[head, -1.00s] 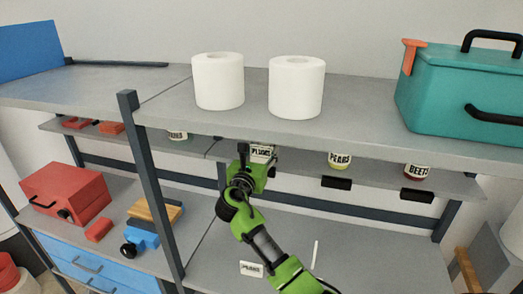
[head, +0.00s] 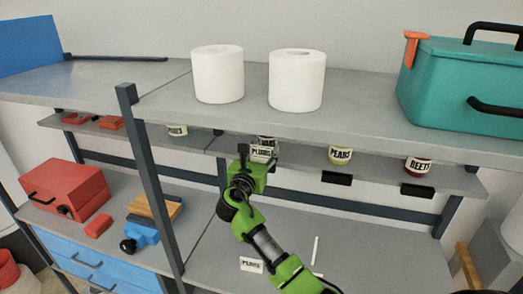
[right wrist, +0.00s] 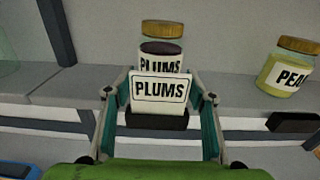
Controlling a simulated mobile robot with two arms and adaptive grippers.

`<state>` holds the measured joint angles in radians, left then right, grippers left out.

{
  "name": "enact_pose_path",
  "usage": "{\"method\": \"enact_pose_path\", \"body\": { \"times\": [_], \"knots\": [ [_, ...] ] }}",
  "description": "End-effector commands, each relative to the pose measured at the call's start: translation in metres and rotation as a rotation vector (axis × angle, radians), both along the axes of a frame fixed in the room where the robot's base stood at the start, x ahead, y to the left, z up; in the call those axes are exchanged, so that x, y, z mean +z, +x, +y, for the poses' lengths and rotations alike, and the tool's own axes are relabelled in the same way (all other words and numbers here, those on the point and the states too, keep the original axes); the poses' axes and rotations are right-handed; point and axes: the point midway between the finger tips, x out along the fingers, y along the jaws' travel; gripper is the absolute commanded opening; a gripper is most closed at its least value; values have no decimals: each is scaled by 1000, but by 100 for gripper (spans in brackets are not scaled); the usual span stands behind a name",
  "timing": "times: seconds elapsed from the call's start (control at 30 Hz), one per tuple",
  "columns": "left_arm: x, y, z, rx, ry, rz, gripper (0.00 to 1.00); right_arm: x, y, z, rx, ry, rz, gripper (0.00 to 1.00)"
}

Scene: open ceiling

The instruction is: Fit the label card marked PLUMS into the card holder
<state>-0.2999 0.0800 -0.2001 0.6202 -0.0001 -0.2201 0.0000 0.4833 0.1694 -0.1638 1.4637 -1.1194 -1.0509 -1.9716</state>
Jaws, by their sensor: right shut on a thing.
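My right gripper (right wrist: 161,92) is shut on a white label card marked PLUMS (right wrist: 163,88), gripping it by its left and right edges. The card is upright and faces the wrist camera. A black card holder (right wrist: 157,120) on the shelf's front edge shows directly below the card; whether the card's bottom edge is inside it or in front of it, I cannot tell. The PLUMS jar (right wrist: 161,49) stands behind, partly hidden by the card. In the head view the card (head: 263,153) shows just beyond my right gripper (head: 256,160). My left gripper is not in view.
On the same shelf stand a PEARS jar (head: 340,155) and a BEETS jar (head: 417,165), with empty black holders (head: 336,178) below. Another card (head: 251,265) and a white strip (head: 316,250) lie on the lower surface. The upper shelf (head: 350,115) overhangs the jars.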

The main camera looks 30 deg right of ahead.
Motion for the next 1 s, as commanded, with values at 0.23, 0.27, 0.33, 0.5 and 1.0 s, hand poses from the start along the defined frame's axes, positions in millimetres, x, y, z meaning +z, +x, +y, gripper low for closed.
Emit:
{"method": "enact_pose_path", "body": {
  "times": [0.23,0.27,0.33,0.5,1.0],
  "knots": [
    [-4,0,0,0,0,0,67,-7,0,0,0,-1,2,36],
    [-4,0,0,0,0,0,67,-8,0,0,0,-1,2,36],
    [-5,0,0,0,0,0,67,-10,0,0,0,-1,2,36],
    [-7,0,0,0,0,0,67,-14,0,0,0,-1,2,36],
    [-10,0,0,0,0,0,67,-21,0,0,0,-1,1,70]
  ]
}}
